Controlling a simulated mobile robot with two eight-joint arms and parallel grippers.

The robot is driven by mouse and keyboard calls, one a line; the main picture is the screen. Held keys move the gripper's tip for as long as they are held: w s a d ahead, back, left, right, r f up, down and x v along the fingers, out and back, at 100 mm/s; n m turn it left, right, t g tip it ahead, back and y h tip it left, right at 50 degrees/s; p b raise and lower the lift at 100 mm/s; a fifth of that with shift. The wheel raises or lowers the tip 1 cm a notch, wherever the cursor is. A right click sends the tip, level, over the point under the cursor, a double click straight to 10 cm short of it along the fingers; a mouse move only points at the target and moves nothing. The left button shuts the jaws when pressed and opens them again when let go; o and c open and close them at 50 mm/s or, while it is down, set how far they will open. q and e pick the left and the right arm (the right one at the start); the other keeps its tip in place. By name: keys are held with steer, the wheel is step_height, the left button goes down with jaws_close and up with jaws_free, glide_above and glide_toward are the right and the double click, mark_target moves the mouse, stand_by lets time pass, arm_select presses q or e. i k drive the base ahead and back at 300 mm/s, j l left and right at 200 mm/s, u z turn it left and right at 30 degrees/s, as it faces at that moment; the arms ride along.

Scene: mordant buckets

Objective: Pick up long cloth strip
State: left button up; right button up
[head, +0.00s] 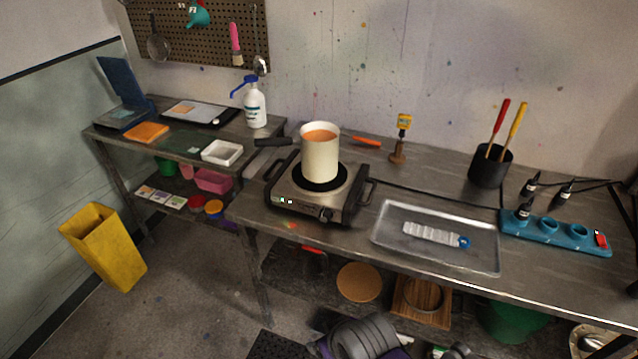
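A pale, long, segmented piece (430,233) with a round blue end lies flat in a shallow metal tray (393,250) on the right-hand table. It is the only strip-shaped thing I make out in the tray; I cannot tell whether it is cloth. No other long cloth strip is clear in the head view. Neither of my grippers can be made out in this view.
A cream pot (320,160) of orange liquid stands on a hot plate (290,200) left of the tray. A black cup (490,170) holds red- and yellow-handled tools behind. A yellow bin (103,245) stands on the floor.

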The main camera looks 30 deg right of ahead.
mark_target(425, 233)
steer(key=z, duration=2)
